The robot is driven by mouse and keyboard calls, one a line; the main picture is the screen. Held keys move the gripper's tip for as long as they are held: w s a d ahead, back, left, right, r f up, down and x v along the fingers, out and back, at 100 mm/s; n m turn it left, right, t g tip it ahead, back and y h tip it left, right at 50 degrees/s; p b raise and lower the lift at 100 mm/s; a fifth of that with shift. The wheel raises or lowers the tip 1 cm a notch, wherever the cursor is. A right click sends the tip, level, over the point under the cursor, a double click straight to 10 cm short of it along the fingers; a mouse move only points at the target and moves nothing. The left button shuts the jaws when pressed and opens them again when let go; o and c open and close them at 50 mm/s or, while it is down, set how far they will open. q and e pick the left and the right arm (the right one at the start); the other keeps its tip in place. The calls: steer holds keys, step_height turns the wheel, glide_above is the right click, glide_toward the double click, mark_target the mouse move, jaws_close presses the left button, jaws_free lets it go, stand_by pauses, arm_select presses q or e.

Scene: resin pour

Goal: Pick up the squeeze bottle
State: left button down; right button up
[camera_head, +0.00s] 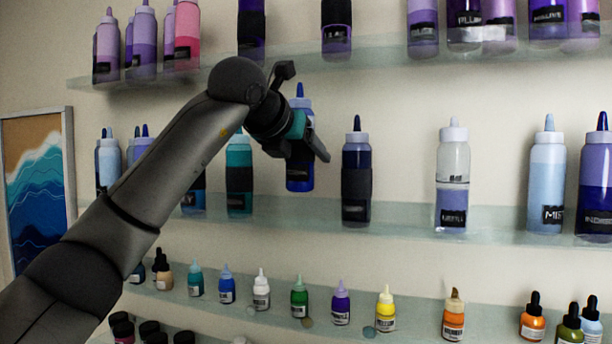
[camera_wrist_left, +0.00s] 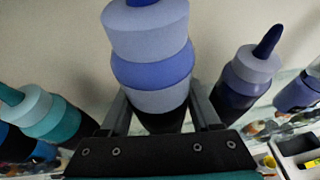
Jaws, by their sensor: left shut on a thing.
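The squeeze bottle (camera_head: 299,177) has a dark blue body, a pale collar and a blue pointed tip. My left gripper (camera_head: 300,150) is shut on it, with its fingers around the bottle's body. In the head view the bottle's base shows higher than the bases of its neighbours, clear of the middle shelf. In the left wrist view the bottle (camera_wrist_left: 150,70) stands between the two fingers (camera_wrist_left: 162,112), its tip cut off by the top edge. The gripper hides part of its body. My right gripper is not in view.
A dark navy bottle (camera_head: 356,180) stands close on the right and a teal bottle (camera_head: 239,175) on the left, both on the middle glass shelf (camera_head: 400,220). The upper shelf (camera_head: 370,50) holds purple bottles. Small dropper bottles line the lower shelf (camera_head: 410,310).

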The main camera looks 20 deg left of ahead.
arm_select(q)
steer(key=shift+r, duration=0.9)
steer(key=s+b, duration=0.1)
steer(key=s, duration=0.2)
steer(key=s+b, duration=0.2)
steer(key=s, duration=0.1)
steer(key=s+b, duration=0.1)
steer(key=s, duration=0.3)
steer(key=shift+a+f, duration=0.2)
steer(key=shift+f, duration=0.15)
steer(key=s+b, duration=0.2)
steer(key=s, duration=0.7)
steer(key=shift+s+a, duration=0.15)
steer(key=shift+s, duration=0.2)
steer(key=shift+r, duration=0.1)
steer(key=c, duration=0.7)
jaws_free()
jaws_close()
steer(key=shift+w, duration=0.1)
